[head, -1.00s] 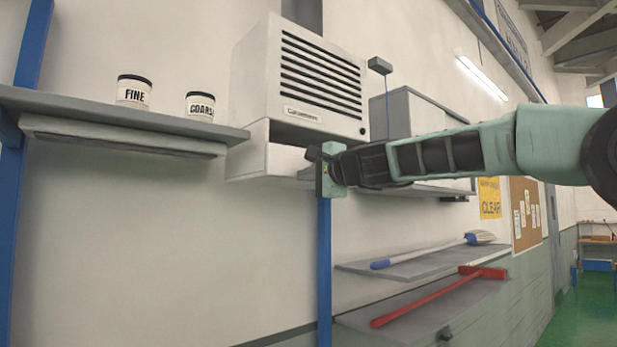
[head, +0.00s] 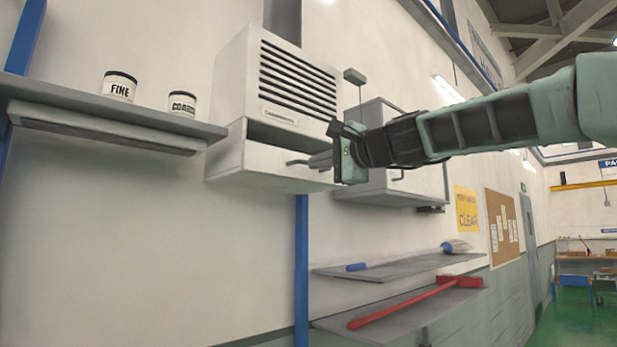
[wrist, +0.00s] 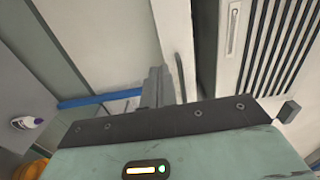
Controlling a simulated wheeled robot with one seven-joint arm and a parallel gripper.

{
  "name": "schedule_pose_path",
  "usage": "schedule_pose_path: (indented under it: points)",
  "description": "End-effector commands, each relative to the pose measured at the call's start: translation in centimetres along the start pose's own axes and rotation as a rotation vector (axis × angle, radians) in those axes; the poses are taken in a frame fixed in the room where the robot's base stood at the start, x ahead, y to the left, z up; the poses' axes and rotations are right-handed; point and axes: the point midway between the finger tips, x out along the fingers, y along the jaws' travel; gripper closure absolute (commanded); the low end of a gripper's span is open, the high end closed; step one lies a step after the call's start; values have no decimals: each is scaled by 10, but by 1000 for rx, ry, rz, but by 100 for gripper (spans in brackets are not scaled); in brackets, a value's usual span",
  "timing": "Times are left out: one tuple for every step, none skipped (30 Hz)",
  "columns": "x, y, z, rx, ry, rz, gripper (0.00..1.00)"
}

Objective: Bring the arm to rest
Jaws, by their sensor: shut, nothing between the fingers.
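In the head view my arm reaches in from the right. My gripper (head: 312,160) points left, its fingers shut and empty, in front of the pulled-out white drawer (head: 248,155) under the vented white unit (head: 290,85). The fingers overlap the drawer's right part in the picture; I cannot tell whether they touch it. In the wrist view the closed grey fingers (wrist: 158,86) show beyond the dark palm edge, beside a thin bar handle (wrist: 181,76) on a pale front. The vented unit (wrist: 268,45) is at upper right there.
A shelf with two labelled jars (head: 120,87) (head: 182,103) is at left. A grey cabinet (head: 380,112) hangs behind my gripper. Lower shelves hold a blue-handled tool (head: 357,267) and a red tool (head: 400,307). A blue post (head: 301,270) stands below the drawer. Open floor lies at far right.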

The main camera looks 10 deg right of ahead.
Motion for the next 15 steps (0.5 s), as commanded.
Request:
schedule_pose_path:
  points:
    - [-4,2,0,0,0,0,100]
    - [-5,2,0,0,0,1,100]
    - [-6,1,0,1,0,1,100]
    - [-6,1,0,1,-1,1,100]
    - [-6,1,0,2,-1,1,100]
    - [-7,0,0,2,-1,1,100]
    - [-7,0,0,2,-1,1,100]
    - [-7,0,0,2,-1,1,100]
    - [-6,0,0,2,-1,1,100]
    - [-6,1,1,0,-2,3,100]
    - [-6,4,2,-4,-4,9,100]
    - [-5,10,6,-13,-11,22,100]
    - [-4,17,10,-25,-18,36,100]
    - [-3,27,15,-40,-27,57,100]
    - [-2,43,25,-65,-45,90,100]
